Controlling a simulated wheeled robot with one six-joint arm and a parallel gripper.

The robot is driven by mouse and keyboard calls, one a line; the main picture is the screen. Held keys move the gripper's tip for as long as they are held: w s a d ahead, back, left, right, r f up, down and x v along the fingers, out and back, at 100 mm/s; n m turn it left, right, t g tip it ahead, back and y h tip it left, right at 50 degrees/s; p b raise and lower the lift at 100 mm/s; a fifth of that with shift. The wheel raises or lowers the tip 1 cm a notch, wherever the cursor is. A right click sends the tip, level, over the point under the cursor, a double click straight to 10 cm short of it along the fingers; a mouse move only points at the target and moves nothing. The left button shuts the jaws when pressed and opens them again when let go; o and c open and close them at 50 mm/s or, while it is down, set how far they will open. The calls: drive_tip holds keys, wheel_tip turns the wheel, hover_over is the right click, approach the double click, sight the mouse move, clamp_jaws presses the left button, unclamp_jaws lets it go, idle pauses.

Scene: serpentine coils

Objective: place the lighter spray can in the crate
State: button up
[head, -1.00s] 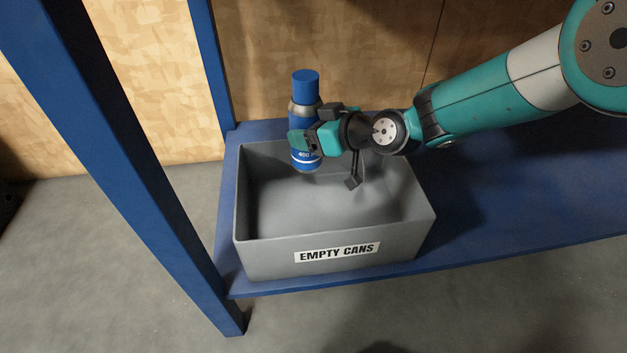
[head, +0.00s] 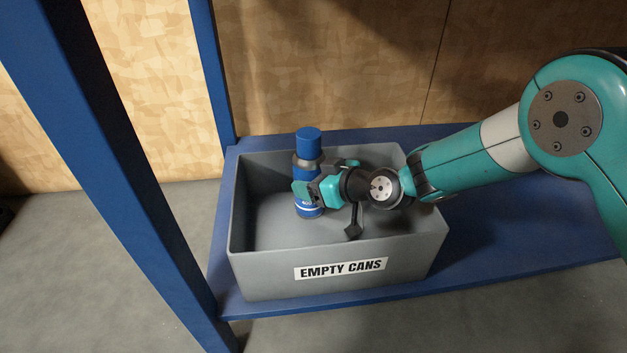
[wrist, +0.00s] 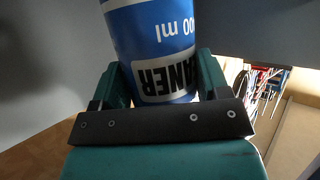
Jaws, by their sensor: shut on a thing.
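A blue spray can (head: 308,143) with a blue cap stands upright inside the grey crate (head: 402,258), near its back left. The crate bears an "EMPTY CANS" label on its front. My gripper (head: 306,191) is shut on the can around its body, below the crate's rim level. In the wrist view the can (wrist: 150,28) sits between the two teal fingers, its label reading "ANER" and "00 ml" upside down. I cannot tell whether the can's base touches the crate floor. No second can shows.
The crate stands on a blue shelf (head: 500,262) with a blue upright post (head: 120,180) at its left. A wooden panel (head: 330,70) closes the back. Shelf space to the crate's right is bare under my arm. The visible crate floor is empty around the can.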

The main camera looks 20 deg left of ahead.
drive_tip(key=o, duration=1)
drive_tip(key=shift+f, duration=0.15)
drive_tip(key=shift+c, duration=0.2)
drive_tip(key=shift+r, duration=0.3)
drive_tip(key=p+v, duration=0.4)
drive_tip(key=v, duration=0.3)
drive_tip(key=shift+d, duration=0.25)
drive_tip(key=shift+s, duration=0.1)
